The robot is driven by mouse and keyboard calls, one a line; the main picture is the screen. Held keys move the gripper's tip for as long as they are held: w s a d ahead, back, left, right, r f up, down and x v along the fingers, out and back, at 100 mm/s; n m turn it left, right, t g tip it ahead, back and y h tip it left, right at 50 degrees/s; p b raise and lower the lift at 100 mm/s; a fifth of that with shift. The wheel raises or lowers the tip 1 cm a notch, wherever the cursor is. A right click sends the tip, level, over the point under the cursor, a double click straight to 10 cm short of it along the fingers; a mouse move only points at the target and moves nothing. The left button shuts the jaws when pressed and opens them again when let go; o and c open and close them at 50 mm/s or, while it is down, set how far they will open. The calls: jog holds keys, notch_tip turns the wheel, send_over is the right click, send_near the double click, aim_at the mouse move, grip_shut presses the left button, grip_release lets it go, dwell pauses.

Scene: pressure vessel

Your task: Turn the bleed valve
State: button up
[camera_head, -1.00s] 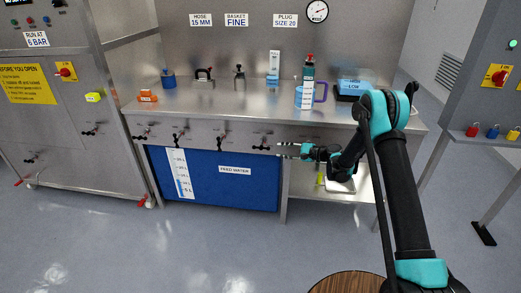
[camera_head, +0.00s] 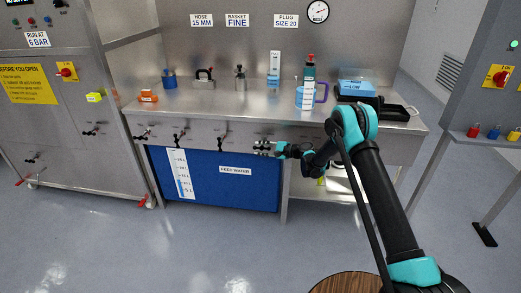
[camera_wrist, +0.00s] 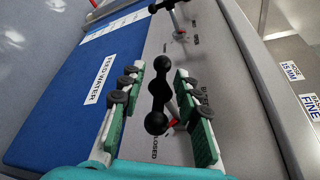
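The valve handle in front of my gripper is a black bar with round ends (camera_wrist: 158,92) and a red pointer (camera_wrist: 171,126) at its base. It is on the grey front panel of the bench. My gripper (camera_wrist: 158,82) is open, with one green-padded finger on each side of the handle. Gaps show between the handle and the pads. The word CLOSED is readable beside the handle; another label starting with B is partly hidden by the right finger. In the head view my gripper (camera_head: 264,147) is at the rightmost valve of the bench row and largely covers it.
Other black valve handles are along the panel to the left, the nearest one (camera_head: 222,142) also showing in the wrist view (camera_wrist: 171,8). The blue feed water tank (camera_head: 235,190) is below the panel.

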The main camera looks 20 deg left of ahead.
grip_shut()
